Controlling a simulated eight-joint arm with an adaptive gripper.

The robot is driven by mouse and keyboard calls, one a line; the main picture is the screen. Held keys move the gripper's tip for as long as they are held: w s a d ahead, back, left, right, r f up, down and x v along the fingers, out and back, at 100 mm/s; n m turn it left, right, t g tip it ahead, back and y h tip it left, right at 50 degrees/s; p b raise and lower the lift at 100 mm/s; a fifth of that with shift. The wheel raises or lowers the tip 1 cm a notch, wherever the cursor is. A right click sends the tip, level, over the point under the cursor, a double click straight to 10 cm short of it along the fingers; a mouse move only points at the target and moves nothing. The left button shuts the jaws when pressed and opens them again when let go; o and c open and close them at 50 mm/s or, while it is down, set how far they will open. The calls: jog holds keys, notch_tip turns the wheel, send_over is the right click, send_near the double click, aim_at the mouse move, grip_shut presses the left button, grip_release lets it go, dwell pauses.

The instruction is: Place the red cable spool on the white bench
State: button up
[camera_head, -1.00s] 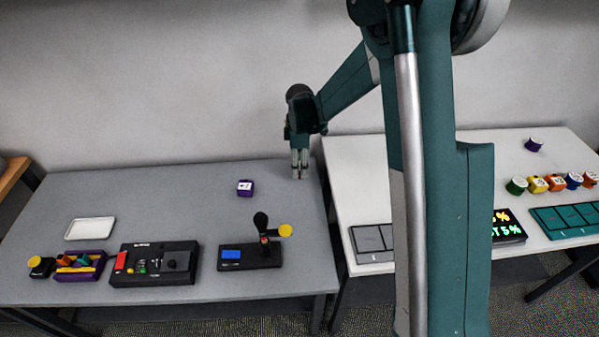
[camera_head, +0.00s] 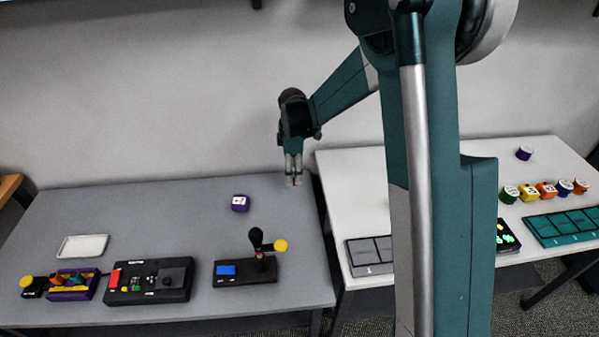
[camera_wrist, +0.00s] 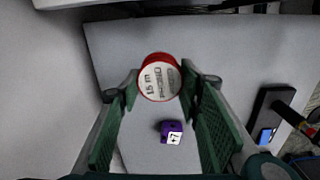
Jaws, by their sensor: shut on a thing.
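The red cable spool (camera_wrist: 160,78) shows in the wrist view between my fingertips, its white labelled face toward the camera. My gripper (camera_wrist: 160,90) is shut on it. In the head view my gripper (camera_head: 293,183) points down over the back right part of the grey bench, left of the white bench (camera_head: 345,190). The spool cannot be made out in the head view. My arm hides part of the white bench.
On the white bench are a grey panel (camera_head: 369,255), a teal tray (camera_head: 565,226) and several spools (camera_head: 528,193). Its back left is clear.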

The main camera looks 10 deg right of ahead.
jog(key=s+d+r+p, duration=0.5)
jog(key=s+d, duration=0.2)
jog(key=s, duration=0.3)
jog(key=s+d+r+m+p, duration=0.1)
jog(key=s+d+r+p, duration=0.5)
jog(key=s+d, duration=0.2)
jog(key=shift+s+d+r, duration=0.15)
jog(key=shift+s+d, duration=0.1)
jog(key=shift+s, duration=0.7)
jog(key=shift+f, duration=2.9)
jog(key=shift+f, duration=0.1)
jog(key=shift+f+b, duration=0.35)
jog(key=shift+f, duration=1.65)
jog(key=shift+f, duration=0.15)
